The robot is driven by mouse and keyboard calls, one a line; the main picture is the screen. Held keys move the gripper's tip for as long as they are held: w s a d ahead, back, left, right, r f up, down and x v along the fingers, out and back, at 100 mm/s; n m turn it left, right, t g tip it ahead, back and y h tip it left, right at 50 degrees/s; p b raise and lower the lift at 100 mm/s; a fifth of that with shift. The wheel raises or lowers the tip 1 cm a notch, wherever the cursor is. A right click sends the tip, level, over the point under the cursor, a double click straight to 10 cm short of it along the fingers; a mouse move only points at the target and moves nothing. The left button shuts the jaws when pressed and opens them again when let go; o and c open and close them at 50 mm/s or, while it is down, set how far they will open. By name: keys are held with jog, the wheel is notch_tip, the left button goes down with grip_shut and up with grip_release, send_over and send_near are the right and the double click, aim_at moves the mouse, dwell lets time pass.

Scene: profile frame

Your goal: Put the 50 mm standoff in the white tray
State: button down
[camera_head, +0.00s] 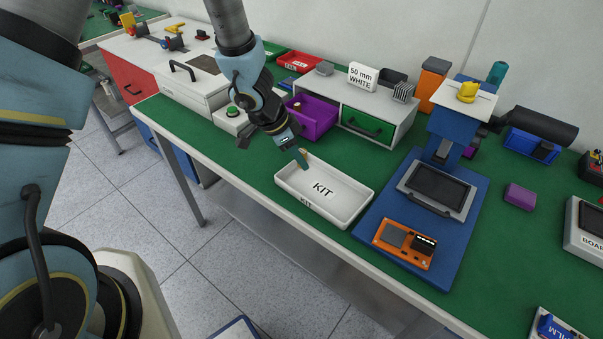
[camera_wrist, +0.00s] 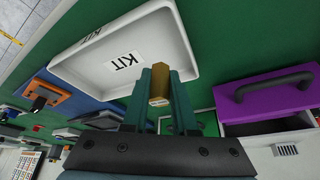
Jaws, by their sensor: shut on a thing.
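The white tray (camera_head: 357,204), labelled KIT, lies on the green bench top and looks empty. It also shows in the wrist view (camera_wrist: 180,52). My gripper (camera_head: 300,158) is above the tray's far left end, fingers pointing down. In the wrist view, the teal fingers are shut on a brass-coloured standoff (camera_wrist: 159,86), whose end points towards the camera's far side, over the tray's near rim. I cannot read its length. The fingers hide part of it.
A blue base plate (camera_head: 448,270) with a press and an orange fixture (camera_head: 404,244) lies right of the tray.

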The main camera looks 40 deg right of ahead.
aim_at(300, 167)
jog(key=shift+f+b, duration=0.55)
jog(key=shift+f, duration=1.25)
jog(key=shift+f, duration=0.15)
jog(key=c, duration=0.7)
grip_release()
jog(key=shift+r, duration=0.3)
jog(key=p+v, duration=0.4)
jog(key=v, duration=0.8)
